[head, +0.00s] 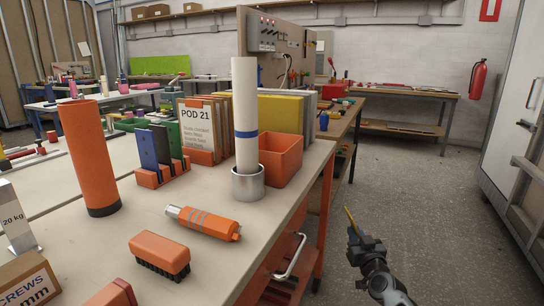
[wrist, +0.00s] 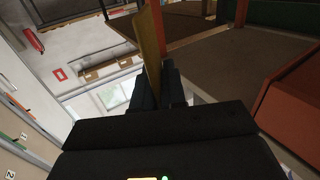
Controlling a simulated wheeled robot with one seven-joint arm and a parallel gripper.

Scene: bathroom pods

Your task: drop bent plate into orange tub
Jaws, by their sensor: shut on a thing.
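The bent plate (head: 349,217) is a thin, yellow-brown strip. My gripper (head: 355,236) is shut on its lower end and holds it upright over the floor, to the right of the near workbench. In the wrist view the plate (wrist: 151,45) stands between the two dark fingers of my gripper (wrist: 158,78) and points away from the palm. The orange tub (head: 284,160) is an open box on the right edge of the bench, up and left of my gripper. The white tube in front hides part of it, and its inside floor is hidden.
A white tube (head: 244,105) stands in a metal cup (head: 247,183) beside the tub. Colored panels (head: 276,112) stand behind it. An orange screwdriver-like tool (head: 204,222) and a brush (head: 160,255) lie nearer on the bench. Grey floor (head: 400,170) right of the bench is clear.

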